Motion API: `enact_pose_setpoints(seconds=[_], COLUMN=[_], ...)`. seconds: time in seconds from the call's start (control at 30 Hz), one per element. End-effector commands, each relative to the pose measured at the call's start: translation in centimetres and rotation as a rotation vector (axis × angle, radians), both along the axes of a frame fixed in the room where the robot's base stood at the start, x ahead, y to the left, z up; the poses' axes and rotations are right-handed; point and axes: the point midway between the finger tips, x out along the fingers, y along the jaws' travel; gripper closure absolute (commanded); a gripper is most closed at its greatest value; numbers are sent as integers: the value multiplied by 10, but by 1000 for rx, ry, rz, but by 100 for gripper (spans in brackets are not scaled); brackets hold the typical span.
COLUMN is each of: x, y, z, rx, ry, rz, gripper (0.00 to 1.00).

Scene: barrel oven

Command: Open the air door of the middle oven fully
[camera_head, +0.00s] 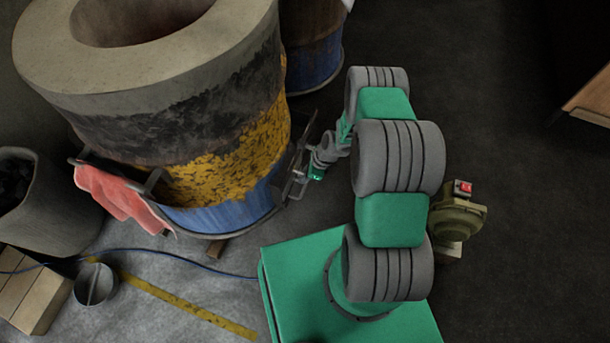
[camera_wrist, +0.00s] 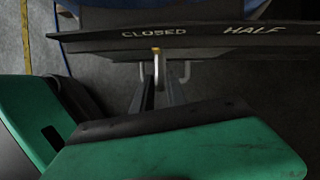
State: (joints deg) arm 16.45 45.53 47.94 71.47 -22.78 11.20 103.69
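The barrel oven (camera_head: 215,140) stands at the left in the head view, with a concrete rim, worn yellow paint and a blue base. A dark plate at its right side is marked CLOSED and HALF in the wrist view (camera_wrist: 215,38). A small yellow-tipped lever (camera_wrist: 157,62) stands at the word CLOSED. My gripper (camera_wrist: 159,88) is just below the plate, its two dark fingers apart with the lever's lower part between them. Contact cannot be told. In the head view my gripper (camera_head: 297,178) is beside the plate, small and partly hidden. The air door's opening is hidden.
A red cloth (camera_head: 120,197) hangs on a rail on the oven. Another barrel (camera_head: 314,50) stands behind. A grey bin (camera_head: 48,215), a small metal pot (camera_head: 96,283) and wooden planks (camera_head: 30,285) are at left. A blower (camera_head: 460,215) is right of my arm.

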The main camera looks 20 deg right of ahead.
Motion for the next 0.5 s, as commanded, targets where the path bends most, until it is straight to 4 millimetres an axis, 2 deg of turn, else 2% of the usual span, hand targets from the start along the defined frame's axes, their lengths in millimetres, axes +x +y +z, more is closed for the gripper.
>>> enact_pose_setpoints(seconds=[0.03,0.2,0.5], x=[0,0,-1], y=[0,0,1], z=[0,0,0], rx=[0,0,1], ry=[0,1,1], rz=[0,0,2], gripper=[87,100,100])
